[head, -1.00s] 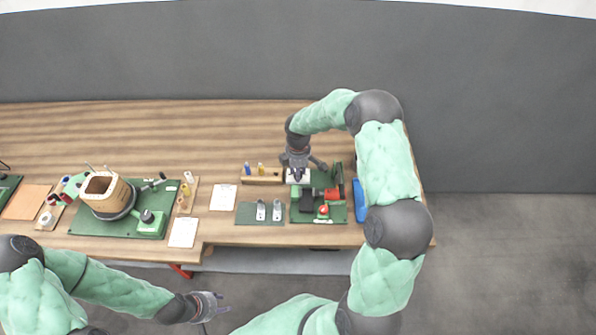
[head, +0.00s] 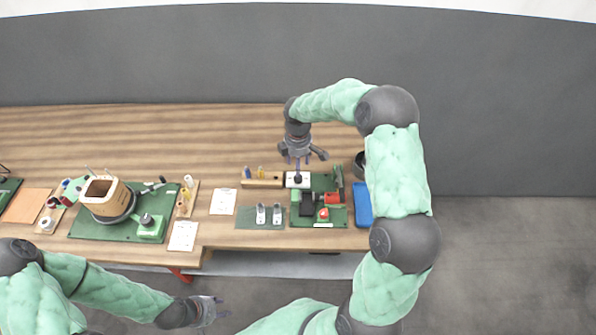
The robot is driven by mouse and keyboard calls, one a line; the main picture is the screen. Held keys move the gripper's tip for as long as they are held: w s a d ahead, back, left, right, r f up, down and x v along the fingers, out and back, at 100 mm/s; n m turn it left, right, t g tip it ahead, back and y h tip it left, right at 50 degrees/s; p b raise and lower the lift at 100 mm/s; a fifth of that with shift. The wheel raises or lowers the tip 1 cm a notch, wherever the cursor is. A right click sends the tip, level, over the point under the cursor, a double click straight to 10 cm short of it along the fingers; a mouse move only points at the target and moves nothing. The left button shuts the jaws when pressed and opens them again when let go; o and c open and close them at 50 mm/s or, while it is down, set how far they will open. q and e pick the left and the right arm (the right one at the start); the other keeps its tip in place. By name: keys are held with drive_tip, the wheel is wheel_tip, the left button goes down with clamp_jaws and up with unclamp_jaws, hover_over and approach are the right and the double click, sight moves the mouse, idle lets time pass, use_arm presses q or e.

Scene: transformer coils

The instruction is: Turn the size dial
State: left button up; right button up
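The size dial seems to be the dark round knob (head: 298,179) on a small white plate, at the back left of the green machine board on the right part of the table. Its pointer or marks are too small to read. My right gripper (head: 302,162) is above and just behind the knob, pointing down. Its fingers look spread, with nothing between them and apart from the knob. My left gripper (head: 226,306) is in front of the table at the bottom, open and empty.
A wooden block with small pegs (head: 262,180) stands just left of the dial. A black block (head: 307,204) and a red part (head: 332,198) sit in front. A blue tray (head: 363,204) is at the right, beside my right arm. The table behind is bare.

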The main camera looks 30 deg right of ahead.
wheel_tip(320, 180, up, 5)
drive_tip(key=shift+f, duration=0.15)
idle(0.5)
